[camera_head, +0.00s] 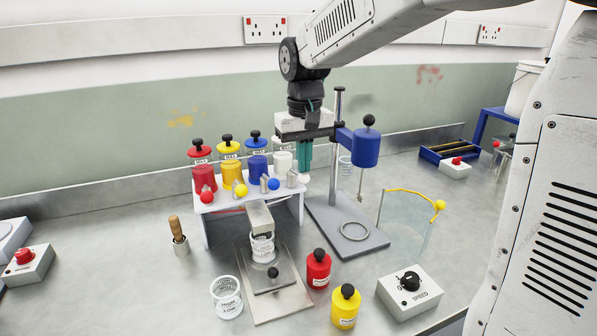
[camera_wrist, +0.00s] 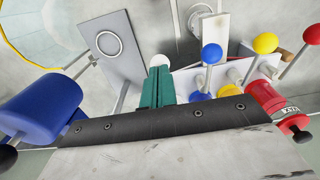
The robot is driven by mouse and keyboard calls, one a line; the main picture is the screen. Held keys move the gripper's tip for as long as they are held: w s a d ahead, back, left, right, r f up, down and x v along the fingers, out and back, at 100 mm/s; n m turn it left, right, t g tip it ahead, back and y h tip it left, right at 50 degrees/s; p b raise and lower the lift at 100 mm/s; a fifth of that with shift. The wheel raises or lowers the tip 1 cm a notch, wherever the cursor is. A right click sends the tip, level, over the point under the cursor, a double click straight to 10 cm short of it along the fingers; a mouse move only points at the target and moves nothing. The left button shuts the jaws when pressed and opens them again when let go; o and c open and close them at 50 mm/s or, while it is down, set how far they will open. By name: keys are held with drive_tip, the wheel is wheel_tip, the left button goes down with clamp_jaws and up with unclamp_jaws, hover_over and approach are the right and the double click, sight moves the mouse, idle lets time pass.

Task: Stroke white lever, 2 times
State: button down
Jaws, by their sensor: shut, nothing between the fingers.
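The white lever's ball knob (camera_head: 305,178) is at the right end of the row of levers on the white gantry (camera_head: 240,200). In the wrist view the white knob (camera_wrist: 160,59) shows just past my fingertips. My gripper (camera_head: 304,170) points down right above it, its teal fingers shut and empty. The fingers also show in the wrist view (camera_wrist: 157,80). I cannot tell whether the fingertips touch the knob. The fingers hide part of the knob and its stem. The blue (camera_head: 273,184), yellow (camera_head: 241,190) and red (camera_head: 207,197) lever knobs stand to its left.
Red, yellow, blue and white bottles stand on the gantry behind the levers. A stand with a blue motor (camera_head: 367,147) is close on the right. A glass tank (camera_head: 403,225) is beyond it. A beaker (camera_head: 262,246) sits below the nozzle; loose bottles are in front.

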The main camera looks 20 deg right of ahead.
sight(304, 177)
drive_tip(key=shift+f, duration=2.35)
drive_tip(key=shift+r, duration=3)
drive_tip(key=shift+f, duration=0.15)
drive_tip(key=shift+f, duration=2.8)
drive_tip(key=shift+r, duration=2.95)
